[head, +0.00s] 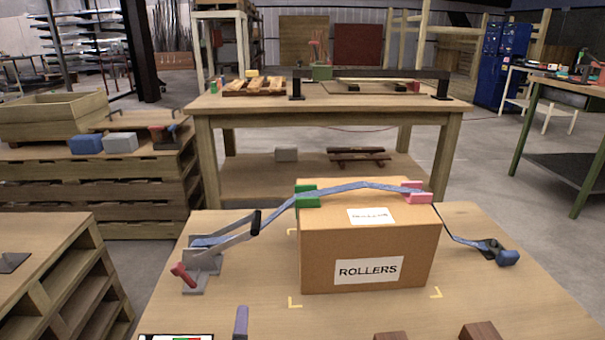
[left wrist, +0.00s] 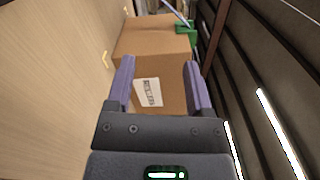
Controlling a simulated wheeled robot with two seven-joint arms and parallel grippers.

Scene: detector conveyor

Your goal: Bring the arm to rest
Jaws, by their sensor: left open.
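My left gripper (head: 241,322) shows only partly at the bottom edge of the head view, with one purple finger standing up. In the left wrist view the left gripper (left wrist: 160,75) is open, its two purple fingers apart with nothing between them. Beyond the fingers is the cardboard box (left wrist: 150,42) labelled ROLLERS. In the head view the box (head: 315,245) stands upright on the table. A blue strap (head: 350,187) runs over its top, across a green corner piece (head: 307,196) and a pink one (head: 416,192). My right gripper is not in view.
A grey lever tensioner with a red handle (head: 183,273) sits left of the box; a dark buckle (head: 492,250) lies to the right. Dark wooden blocks (head: 480,332) are at the near edge. The front of the table (head: 350,313) is mostly bare.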

